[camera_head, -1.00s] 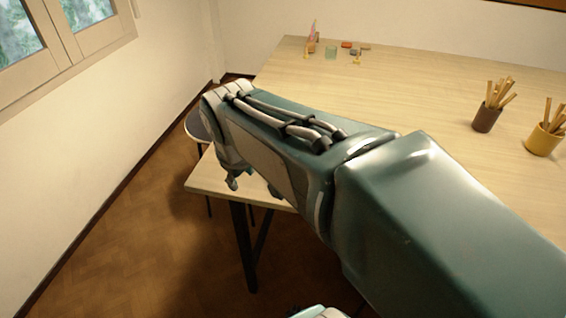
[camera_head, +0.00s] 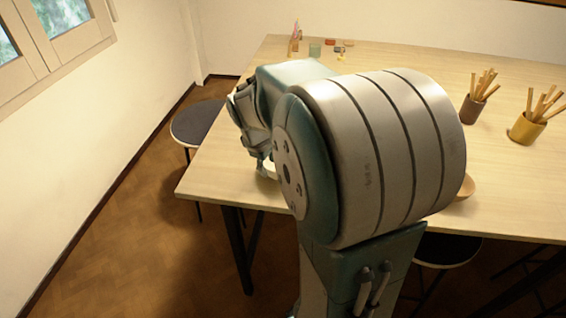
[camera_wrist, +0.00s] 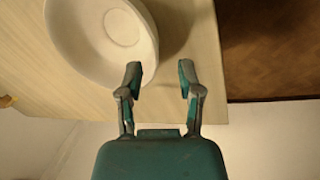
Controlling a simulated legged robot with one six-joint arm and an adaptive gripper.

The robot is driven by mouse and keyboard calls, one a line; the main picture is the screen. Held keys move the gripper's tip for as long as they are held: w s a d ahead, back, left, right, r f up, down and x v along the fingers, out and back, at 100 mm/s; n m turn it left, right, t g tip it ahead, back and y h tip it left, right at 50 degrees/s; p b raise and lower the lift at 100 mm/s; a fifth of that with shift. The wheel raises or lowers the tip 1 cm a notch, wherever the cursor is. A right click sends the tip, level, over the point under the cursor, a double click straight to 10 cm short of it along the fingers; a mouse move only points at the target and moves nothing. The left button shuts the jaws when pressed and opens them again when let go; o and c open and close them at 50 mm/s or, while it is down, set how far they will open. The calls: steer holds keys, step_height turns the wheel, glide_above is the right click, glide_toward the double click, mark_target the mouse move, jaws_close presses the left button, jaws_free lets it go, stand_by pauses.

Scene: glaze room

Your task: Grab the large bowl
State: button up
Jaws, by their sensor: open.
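A large white bowl (camera_wrist: 98,38) stands on the wooden table at the upper left of the wrist view, its top cut off by the frame. My gripper (camera_wrist: 160,74) is open and empty. Its left fingertip overlaps the bowl's near right rim in the picture, and its right fingertip is over the table beside the bowl. I cannot tell whether it touches the bowl. In the head view, a small white patch (camera_head: 268,169) below my wrist is probably the bowl, mostly hidden by my arm.
The table (camera_head: 225,180) has its left corner close to my gripper. A brown cup (camera_head: 473,108) and a yellow cup (camera_head: 526,130) hold sticks at the right. A wooden bowl (camera_head: 466,187) is partly hidden by my arm. A stool (camera_head: 195,122) stands at the left.

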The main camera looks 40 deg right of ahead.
steer(key=x, duration=0.5)
steer(key=shift+w+d+f, duration=0.15)
steer(key=shift+w+d, duration=0.05)
steer(key=shift+d, duration=0.1)
jaws_close()
